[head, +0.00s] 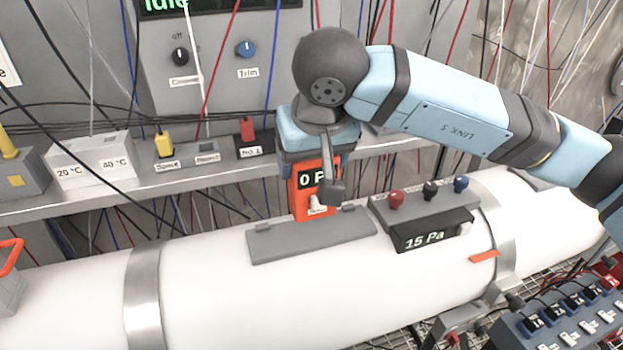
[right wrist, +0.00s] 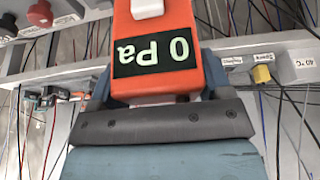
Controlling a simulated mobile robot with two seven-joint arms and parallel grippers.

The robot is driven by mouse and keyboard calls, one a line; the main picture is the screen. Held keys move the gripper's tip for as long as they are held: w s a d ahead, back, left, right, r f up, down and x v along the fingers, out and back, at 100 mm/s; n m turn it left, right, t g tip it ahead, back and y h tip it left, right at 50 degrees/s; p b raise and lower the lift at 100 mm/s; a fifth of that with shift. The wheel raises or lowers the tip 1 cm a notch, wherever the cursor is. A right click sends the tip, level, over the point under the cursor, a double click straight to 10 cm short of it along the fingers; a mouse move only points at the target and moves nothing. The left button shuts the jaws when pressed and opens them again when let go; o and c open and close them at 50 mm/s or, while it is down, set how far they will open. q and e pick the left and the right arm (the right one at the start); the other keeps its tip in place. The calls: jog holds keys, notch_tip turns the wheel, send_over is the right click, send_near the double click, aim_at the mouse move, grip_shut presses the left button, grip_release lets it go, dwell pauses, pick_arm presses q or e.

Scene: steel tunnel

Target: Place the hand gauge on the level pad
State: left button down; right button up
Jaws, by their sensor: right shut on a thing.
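The orange hand gauge (head: 303,198) has a dark screen reading 0 Pa and is held in my right gripper (head: 316,160). The gripper points down and is shut on the gauge's upper part. In the right wrist view the gauge (right wrist: 155,85) sits between the fingers, its screen upside down. The level pad (head: 285,240) is a flat grey plate on top of the white pipe. The gauge's lower end is over the pad's back part; I cannot tell whether it touches. A grey part of my arm hides some of the gauge. My left gripper is not in view.
A grey box reading 15 Pa (head: 432,235) with several knobs stands right of the pad on the white pipe (head: 210,285). Behind runs a shelf (head: 105,197) with labelled blocks. Many cables hang around. A switch box (head: 565,325) is at lower right.

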aim_at(311, 185)
notch_tip(311, 185, down, 4)
jog(key=shift+f+p, duration=0.15)
jog(key=shift+p, duration=0.15)
jog(key=shift+f, duration=0.15)
jog(key=shift+f, duration=0.1)
jog(key=shift+f+b, duration=0.1)
jog(key=shift+b, duration=0.25)
jog(key=o, duration=1.1)
jog(key=shift+o, duration=0.2)
